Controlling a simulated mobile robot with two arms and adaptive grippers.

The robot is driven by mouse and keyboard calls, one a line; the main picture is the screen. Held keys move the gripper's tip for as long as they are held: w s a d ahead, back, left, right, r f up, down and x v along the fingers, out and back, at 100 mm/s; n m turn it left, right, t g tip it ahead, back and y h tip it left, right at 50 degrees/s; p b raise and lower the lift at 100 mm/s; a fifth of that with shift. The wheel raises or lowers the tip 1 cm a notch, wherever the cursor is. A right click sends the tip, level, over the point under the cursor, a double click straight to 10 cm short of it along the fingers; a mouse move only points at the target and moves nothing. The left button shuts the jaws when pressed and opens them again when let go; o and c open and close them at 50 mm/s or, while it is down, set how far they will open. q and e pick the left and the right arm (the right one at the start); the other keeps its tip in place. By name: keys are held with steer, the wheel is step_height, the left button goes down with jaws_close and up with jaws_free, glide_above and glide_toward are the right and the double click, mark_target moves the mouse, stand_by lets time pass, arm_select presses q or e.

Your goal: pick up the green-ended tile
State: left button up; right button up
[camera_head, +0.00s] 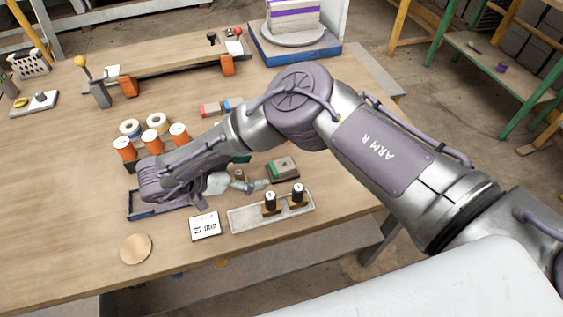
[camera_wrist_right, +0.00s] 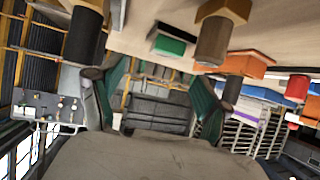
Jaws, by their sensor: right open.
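The green-ended tile (camera_head: 283,169) is a small grey and dark block with a green end and a reddish spot. It lies on the wooden table just right of my right gripper (camera_head: 250,183). In the right wrist view the tile (camera_wrist_right: 170,42) shows its green end, toward the top of this tilted picture. There my right gripper (camera_wrist_right: 150,82) has its two fingers wide apart with nothing between them. The tile is beyond the fingertips and apart from them, as far as I can tell. My left gripper is not in view.
A pale tray (camera_head: 245,221) with two black-topped posts stands close in front of the tile. A label card (camera_head: 205,227) and a round wooden disc (camera_head: 136,249) lie left of it. The left table front is clear.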

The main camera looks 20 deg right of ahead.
mark_target(282, 165)
steer(key=x, duration=0.3)
steer(key=shift+w+d+f, duration=0.15)
steer(key=shift+d, duration=0.1)
steer(key=shift+w+d+f, duration=0.2)
steer(key=shift+d, duration=0.3)
steer(key=x, duration=0.4)
steer(key=shift+w+d+p, duration=0.1)
steer(key=shift+w+p, duration=0.15)
steer(key=shift+p, duration=0.15)
steer(key=shift+c, duration=1.8)
steer(key=c, duration=1)
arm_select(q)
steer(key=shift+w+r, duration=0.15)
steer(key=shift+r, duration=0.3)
arm_select(e)
steer(key=shift+r, duration=0.1)
